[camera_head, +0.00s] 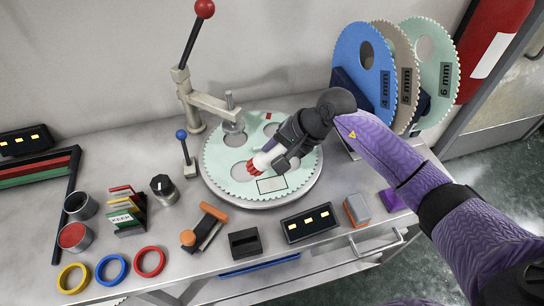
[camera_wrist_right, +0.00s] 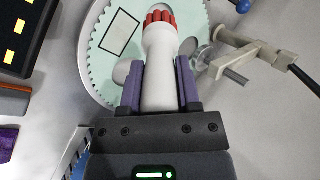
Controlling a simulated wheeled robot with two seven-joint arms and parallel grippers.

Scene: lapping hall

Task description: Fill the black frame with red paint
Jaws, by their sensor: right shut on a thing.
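The black frame (camera_head: 272,185) is a thin rectangular outline on the pale green toothed disc (camera_head: 215,157). Its inside looks pale, with no red seen in it. The frame also shows in the right wrist view (camera_wrist_right: 119,31), left of the brush. My right gripper (camera_head: 282,155) is shut on a white-handled brush (camera_wrist_right: 160,75) with red tips. The red tips (camera_head: 251,166) are over the disc, up and left of the frame in the head view; I cannot tell whether they touch it. A pot of red paint (camera_head: 73,237) stands at the table's left. My left gripper is not in view.
A lever press (camera_head: 193,100) stands behind the disc. Blue, tan and green toothed discs (camera_head: 364,72) stand in a rack at the back right. Coloured rings (camera_head: 112,268), a dark pot (camera_head: 80,206), a card holder (camera_head: 126,215) and small tools crowd the front and left.

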